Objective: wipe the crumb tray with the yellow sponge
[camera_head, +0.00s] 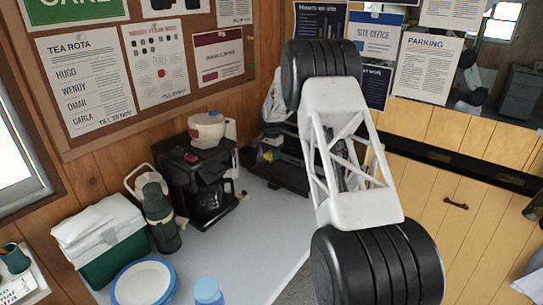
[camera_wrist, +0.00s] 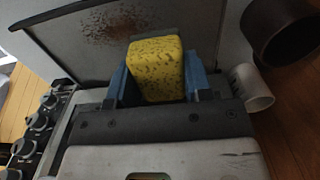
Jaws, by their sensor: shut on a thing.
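The yellow sponge (camera_wrist: 156,70) is speckled with dark spots and sits between the two blue fingers of my gripper (camera_wrist: 158,78) in the wrist view. My gripper is shut on it. Beyond the sponge lies the grey crumb tray (camera_wrist: 65,45), with a patch of reddish-brown crumbs (camera_wrist: 112,27) near the top of the picture. The sponge overlaps the near part of the tray in the picture; I cannot tell whether it touches the tray. In the head view the gripper, sponge and tray are not visible; my arm fills the middle right.
In the wrist view, several knobs (camera_wrist: 40,120) are at left, a white cup (camera_wrist: 252,88) at right and a dark round vessel (camera_wrist: 285,28) upper right. In the head view, a coffee maker (camera_head: 180,170), flask (camera_head: 160,215), green-and-white cooler (camera_head: 110,245), plates (camera_head: 143,284) and blue cup (camera_head: 208,291) occupy the counter (camera_head: 255,235).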

